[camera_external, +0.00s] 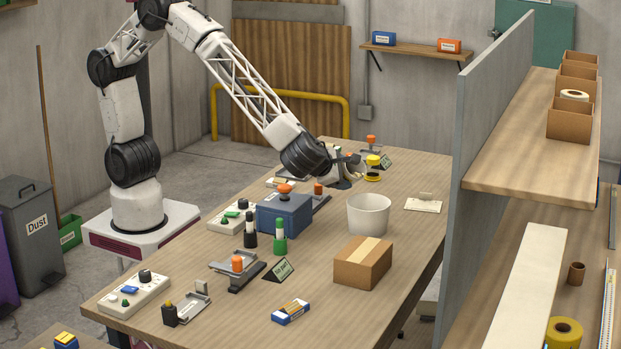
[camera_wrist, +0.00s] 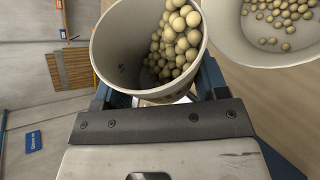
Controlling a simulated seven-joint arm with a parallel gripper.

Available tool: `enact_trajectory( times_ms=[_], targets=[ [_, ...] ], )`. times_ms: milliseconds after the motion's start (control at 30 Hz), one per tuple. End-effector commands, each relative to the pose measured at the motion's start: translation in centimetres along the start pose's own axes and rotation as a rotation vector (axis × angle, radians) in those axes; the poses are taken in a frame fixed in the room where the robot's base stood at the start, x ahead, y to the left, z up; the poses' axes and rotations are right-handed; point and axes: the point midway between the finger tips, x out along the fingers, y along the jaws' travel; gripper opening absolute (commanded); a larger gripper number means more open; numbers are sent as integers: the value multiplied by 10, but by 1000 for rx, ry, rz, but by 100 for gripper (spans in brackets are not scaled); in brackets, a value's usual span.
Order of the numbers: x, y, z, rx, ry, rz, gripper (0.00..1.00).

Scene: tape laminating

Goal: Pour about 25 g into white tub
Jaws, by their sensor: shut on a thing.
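The white tub (camera_external: 368,216) stands upright on the table in the external view. It also shows at the upper right of the wrist view (camera_wrist: 236,45), with several beige balls inside. My gripper (camera_external: 345,170) is behind and left of the tub. In the wrist view my gripper (camera_wrist: 158,97) is shut on a pale grey cup (camera_wrist: 118,48). The cup is tilted in that picture, and many beige balls (camera_wrist: 178,42) lie against its right side. The cup's rim appears close to the tub's rim. The cup is hard to make out in the external view.
A blue box (camera_external: 284,216) with an orange knob stands left of the tub. A cardboard box (camera_external: 363,262) is in front of it. A yellow-lidded item (camera_external: 373,162) is behind it, and a grey partition (camera_external: 485,170) rises to the right. Open tabletop lies around the tub's right side.

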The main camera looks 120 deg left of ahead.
Motion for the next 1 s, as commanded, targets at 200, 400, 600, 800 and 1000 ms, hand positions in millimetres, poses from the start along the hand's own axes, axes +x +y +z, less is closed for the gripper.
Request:
enact_trajectory(
  times_ms=[200,400,600,800,1000],
  targets=[
    [2,-1,-4,-94,-44,-39,41],
    [5,-3,-9,-173,-80,-71,41],
    [8,-2,-18,-250,-115,-101,41],
    [11,-1,-26,-323,-148,-131,41],
    [14,-1,-34,-393,-181,-159,41]
  ],
)
